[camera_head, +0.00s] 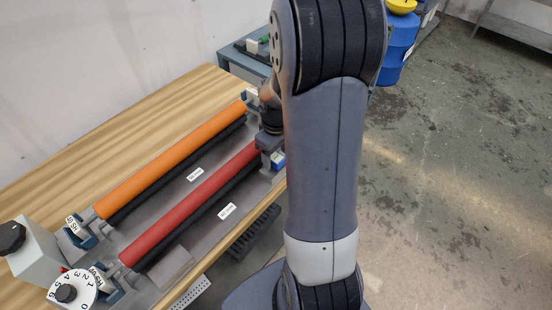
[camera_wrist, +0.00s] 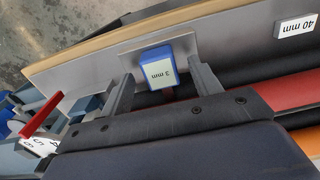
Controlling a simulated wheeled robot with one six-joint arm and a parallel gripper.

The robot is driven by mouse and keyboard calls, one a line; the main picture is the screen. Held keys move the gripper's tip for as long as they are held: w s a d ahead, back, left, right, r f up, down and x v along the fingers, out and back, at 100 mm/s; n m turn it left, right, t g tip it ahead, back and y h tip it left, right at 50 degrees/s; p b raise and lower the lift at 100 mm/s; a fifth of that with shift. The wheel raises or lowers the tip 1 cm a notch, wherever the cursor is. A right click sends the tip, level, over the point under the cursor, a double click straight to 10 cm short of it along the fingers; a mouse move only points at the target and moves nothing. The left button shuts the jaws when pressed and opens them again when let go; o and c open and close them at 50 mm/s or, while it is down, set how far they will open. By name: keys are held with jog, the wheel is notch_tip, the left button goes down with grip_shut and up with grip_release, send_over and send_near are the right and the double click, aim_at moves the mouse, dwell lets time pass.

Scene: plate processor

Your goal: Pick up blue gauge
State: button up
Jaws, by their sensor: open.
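The blue gauge (camera_wrist: 155,55) has a white label reading 3 mm. In the wrist view it sits against a grey metal plate (camera_wrist: 125,43). My gripper (camera_wrist: 166,74) is open, with one finger on each side of the gauge. Gaps show between the fingers and the gauge, and I see no grip on it. In the head view a small part of the blue gauge (camera_head: 278,161) shows at the right end of the red roller, beside my arm. My arm hides much of that area.
An orange roller (camera_head: 165,163) and a red roller (camera_head: 190,205) lie along the machine on a wooden table (camera_head: 60,195). A dial (camera_head: 70,291) is at the near left. A blue barrel (camera_head: 398,45) stands behind on the right. The floor to the right is clear.

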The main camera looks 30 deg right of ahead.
jog(key=shift+f, duration=0.7)
jog(key=shift+c, duration=0.2)
jog(key=c, duration=1.1)
jog(key=shift+r, duration=0.2)
